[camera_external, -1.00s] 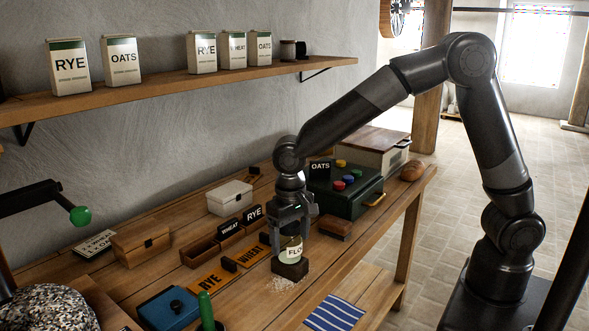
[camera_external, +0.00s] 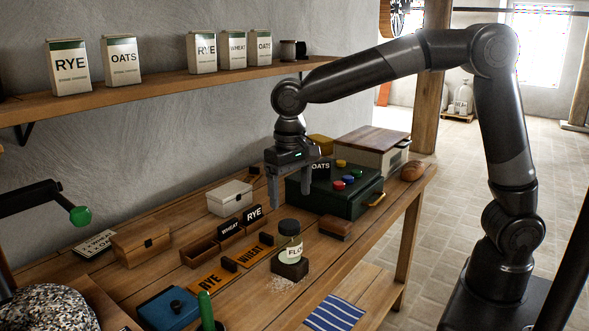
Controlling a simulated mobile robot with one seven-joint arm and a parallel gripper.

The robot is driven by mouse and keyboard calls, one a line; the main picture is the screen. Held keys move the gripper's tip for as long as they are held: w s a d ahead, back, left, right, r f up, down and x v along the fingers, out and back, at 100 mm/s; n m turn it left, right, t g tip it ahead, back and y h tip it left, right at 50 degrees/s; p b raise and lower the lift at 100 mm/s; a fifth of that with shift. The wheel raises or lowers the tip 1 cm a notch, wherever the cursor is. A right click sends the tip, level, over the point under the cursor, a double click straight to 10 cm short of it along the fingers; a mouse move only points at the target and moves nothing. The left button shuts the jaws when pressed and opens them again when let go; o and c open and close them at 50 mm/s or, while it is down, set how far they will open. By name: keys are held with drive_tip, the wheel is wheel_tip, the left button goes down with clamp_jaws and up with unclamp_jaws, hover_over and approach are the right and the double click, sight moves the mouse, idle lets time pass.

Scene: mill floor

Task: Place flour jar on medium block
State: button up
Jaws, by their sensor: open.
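The flour jar (camera_external: 290,242), a glass jar with a dark lid and a label starting "FLO", stands upright on a dark brown wooden block (camera_external: 289,267) on the workbench. My gripper (camera_external: 292,198) is open and empty. It hangs above the bench, up and behind the jar in the picture, apart from it. Another low brown block (camera_external: 335,227) lies on the bench to the right of the jar. I cannot tell by name which block is the medium one.
A green box (camera_external: 335,192) with coloured knobs stands close behind my gripper. Orange RYE (camera_external: 210,281) and WHEAT (camera_external: 249,256) plates, an open wooden tray (camera_external: 200,252) and a white box (camera_external: 230,198) lie left. A striped cloth (camera_external: 334,313) is in front. Spilled flour lies by the block.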

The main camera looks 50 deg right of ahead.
drive_tip(key=s+d+r+t, duration=0.2)
drive_tip(key=s+d+r, duration=0.15)
drive_tip(key=d, duration=0.55)
drive_tip(key=s+d+r+t, duration=0.1)
drive_tip(key=s+d+r, duration=0.3)
drive_tip(key=d, duration=0.6)
drive_tip(key=s+d+f+n+t, duration=0.1)
drive_tip(key=s+d+f, duration=0.3)
drive_tip(key=s+d, duration=0.6)
drive_tip(key=s+t, duration=0.1)
drive_tip(key=s, duration=0.2)
drive_tip(key=shift+n+t, duration=0.3)
drive_tip(key=shift+n, duration=0.1)
